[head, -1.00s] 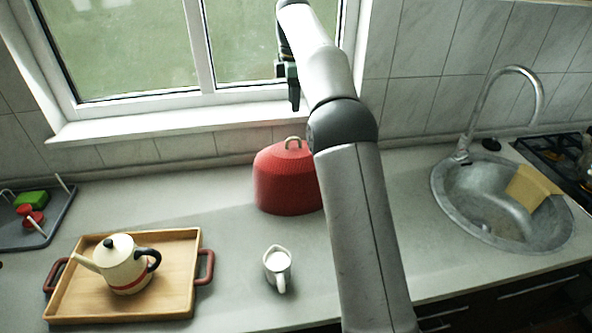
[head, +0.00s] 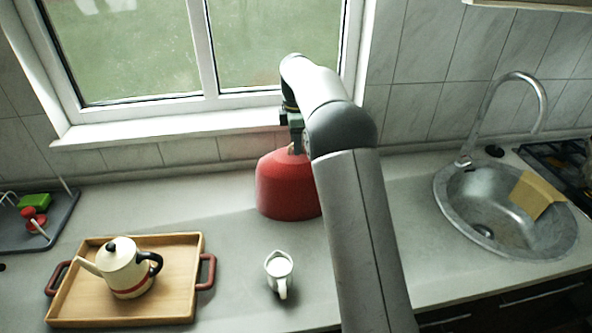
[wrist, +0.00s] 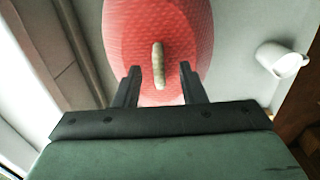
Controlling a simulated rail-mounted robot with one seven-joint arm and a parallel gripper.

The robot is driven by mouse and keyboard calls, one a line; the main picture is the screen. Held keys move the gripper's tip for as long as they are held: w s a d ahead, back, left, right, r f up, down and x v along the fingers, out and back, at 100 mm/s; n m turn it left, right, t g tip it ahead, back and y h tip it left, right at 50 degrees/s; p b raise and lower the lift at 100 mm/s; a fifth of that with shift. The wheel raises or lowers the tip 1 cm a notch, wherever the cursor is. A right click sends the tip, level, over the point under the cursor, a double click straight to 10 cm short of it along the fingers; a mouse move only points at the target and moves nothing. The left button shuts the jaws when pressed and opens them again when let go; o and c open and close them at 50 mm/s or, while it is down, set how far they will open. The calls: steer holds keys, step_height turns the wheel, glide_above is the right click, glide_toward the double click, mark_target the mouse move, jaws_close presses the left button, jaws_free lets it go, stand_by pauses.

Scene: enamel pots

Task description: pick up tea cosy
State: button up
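The red tea cosy (head: 286,188) stands on the counter below the window, with its right side hidden behind my arm. In the wrist view the quilted red cosy (wrist: 125,35) has a beige loop handle (wrist: 158,62) on top. My gripper (head: 296,148) is at the top of the cosy in the head view. In the wrist view my gripper (wrist: 158,70) is open, with one finger on each side of the loop and a gap on both sides.
A wooden tray (head: 178,300) with a cream teapot (head: 125,270) is at the front left. A white milk jug (head: 279,270) stands in front of the cosy. A dish rack (head: 62,222) is far left, a sink (head: 470,215) right. The window sill (head: 170,128) is behind.

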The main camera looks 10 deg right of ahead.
jaws_close()
steer(key=shift+r, duration=0.15)
